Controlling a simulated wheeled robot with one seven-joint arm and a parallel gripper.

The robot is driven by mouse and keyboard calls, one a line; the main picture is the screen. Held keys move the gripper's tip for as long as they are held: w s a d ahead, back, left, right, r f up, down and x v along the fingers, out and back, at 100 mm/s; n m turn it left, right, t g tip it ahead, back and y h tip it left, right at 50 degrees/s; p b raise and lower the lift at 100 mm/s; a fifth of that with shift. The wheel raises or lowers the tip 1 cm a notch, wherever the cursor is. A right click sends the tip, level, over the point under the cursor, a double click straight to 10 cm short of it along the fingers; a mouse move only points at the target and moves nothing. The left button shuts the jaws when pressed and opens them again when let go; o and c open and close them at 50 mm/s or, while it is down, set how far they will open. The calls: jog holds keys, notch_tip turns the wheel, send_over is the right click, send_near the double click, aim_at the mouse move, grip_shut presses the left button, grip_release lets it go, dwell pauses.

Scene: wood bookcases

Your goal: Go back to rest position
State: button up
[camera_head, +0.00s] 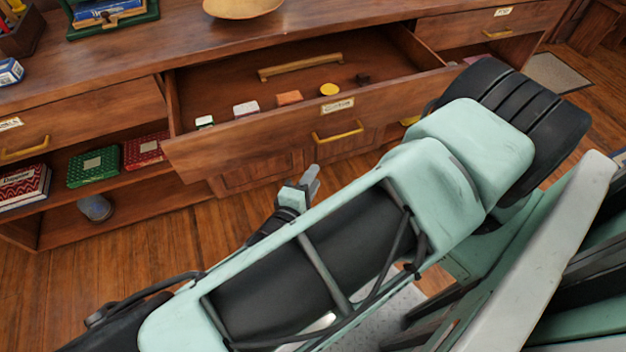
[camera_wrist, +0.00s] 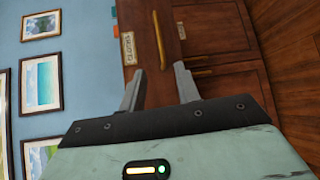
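My gripper (camera_head: 311,180) is in front of the open drawer (camera_head: 255,138), over the wood floor in the head view. In the wrist view its two fingers (camera_wrist: 158,80) stand apart with nothing between them. The gripper is open and empty. My pale green arm fills the lower middle and right of the head view and hides part of the floor and the cabinet's right side.
The pulled-out drawer holds a white block (camera_head: 246,108), an orange block (camera_head: 289,98), a yellow round piece (camera_head: 330,89) and other small pieces. A wooden bowl (camera_head: 243,7) stands on top. Shelves below hold a green box (camera_head: 94,167). Floor at lower left (camera_head: 150,235) is clear.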

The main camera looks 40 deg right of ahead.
dwell(0.3)
jog(key=s+a+r+m+g+y+p, duration=0.1)
jog(key=s+a+r+g+y+p, duration=0.2)
jog(key=s+a+r+g+y, duration=0.65)
jog(key=w+a+r+n+t+y+p, duration=0.1)
jog(key=a+r+y, duration=0.1)
jog(key=r, duration=1)
jog(key=a+r+n+t+y+p, duration=0.1)
jog(key=r+y, duration=0.3)
jog(key=r, duration=0.8)
jog(key=shift+w+a+p, duration=0.35)
jog(key=shift+a+p, duration=0.15)
jog(key=shift+p, duration=0.25)
